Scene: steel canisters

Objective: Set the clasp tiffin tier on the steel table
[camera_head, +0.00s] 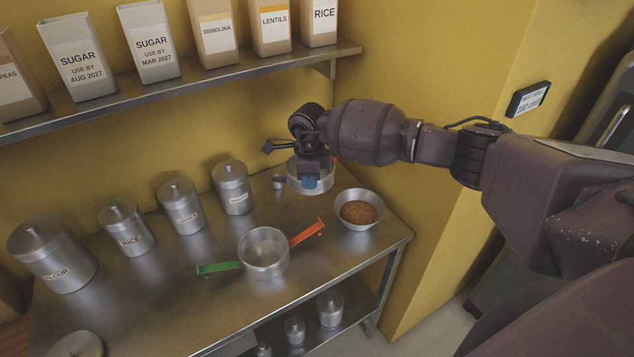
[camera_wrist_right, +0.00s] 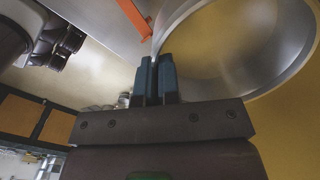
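A round, open steel tier (camera_head: 264,254) stands on the steel table (camera_head: 190,290), with a green clasp (camera_head: 219,268) on its left and an orange clasp (camera_head: 307,232) on its right. My right gripper (camera_head: 311,182) is behind and right of it, its blue fingertips at a second round steel tier (camera_head: 327,178). In the right wrist view, the fingers (camera_wrist_right: 156,78) are shut on the wall of this open tier (camera_wrist_right: 235,50). An orange strip (camera_wrist_right: 133,18) shows just left of it. I cannot tell how high the second tier is above the table. My left gripper is not in view.
A bowl of brown food (camera_head: 358,211) stands near the table's right edge. A small steel pot (camera_head: 278,181) is beside the gripped tier. Several lidded canisters line the back left, one labelled RICE (camera_head: 126,227). A wall shelf (camera_head: 190,87) with labelled containers runs above.

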